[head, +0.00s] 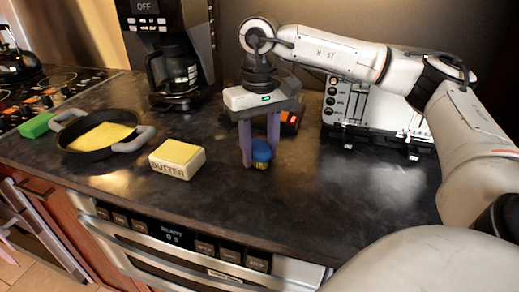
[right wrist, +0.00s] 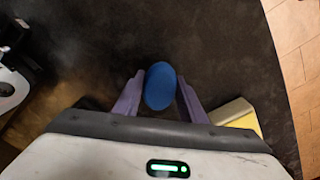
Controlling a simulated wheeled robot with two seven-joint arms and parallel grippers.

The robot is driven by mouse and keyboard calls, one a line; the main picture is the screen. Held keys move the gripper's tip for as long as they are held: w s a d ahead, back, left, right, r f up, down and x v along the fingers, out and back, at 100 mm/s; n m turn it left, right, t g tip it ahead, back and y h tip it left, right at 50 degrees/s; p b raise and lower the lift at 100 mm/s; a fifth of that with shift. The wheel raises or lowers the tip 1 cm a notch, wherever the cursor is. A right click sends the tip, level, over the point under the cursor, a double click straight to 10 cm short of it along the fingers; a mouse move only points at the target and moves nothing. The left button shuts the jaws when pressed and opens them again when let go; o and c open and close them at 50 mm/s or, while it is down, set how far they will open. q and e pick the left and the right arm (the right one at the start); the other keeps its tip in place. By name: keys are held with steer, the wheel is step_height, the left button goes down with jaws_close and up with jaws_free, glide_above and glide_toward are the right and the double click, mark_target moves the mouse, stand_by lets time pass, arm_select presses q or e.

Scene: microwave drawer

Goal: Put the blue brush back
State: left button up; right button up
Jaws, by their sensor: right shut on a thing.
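The blue brush (head: 261,153) has a rounded blue top and a yellowish lower part, and is at the dark counter near its front edge. My right gripper (head: 260,160) comes down from above with its two purple fingers around the brush, shut on it. In the right wrist view the blue top of the brush (right wrist: 160,86) shows between the fingertips (right wrist: 160,98). Whether the brush touches the counter is hard to tell. My left gripper is not in view.
A butter block (head: 177,159) lies left of my right gripper. Further left are a black pan (head: 90,145) with yellow contents and a green block (head: 36,125). A coffee maker (head: 172,60) and a white toaster-like appliance (head: 370,105) stand behind. The counter's right front (head: 370,190) is clear.

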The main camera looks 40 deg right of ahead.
mark_target(259, 146)
steer(key=shift+f, duration=0.2)
steer(key=o, duration=1.2)
steer(key=shift+r, duration=0.1)
steer(key=shift+c, duration=0.2)
steer(key=shift+r, duration=0.1)
steer(key=shift+r, duration=0.25)
step_height(259, 146, up, 12)
steer(key=p, duration=0.2)
steer(key=shift+f, duration=0.2)
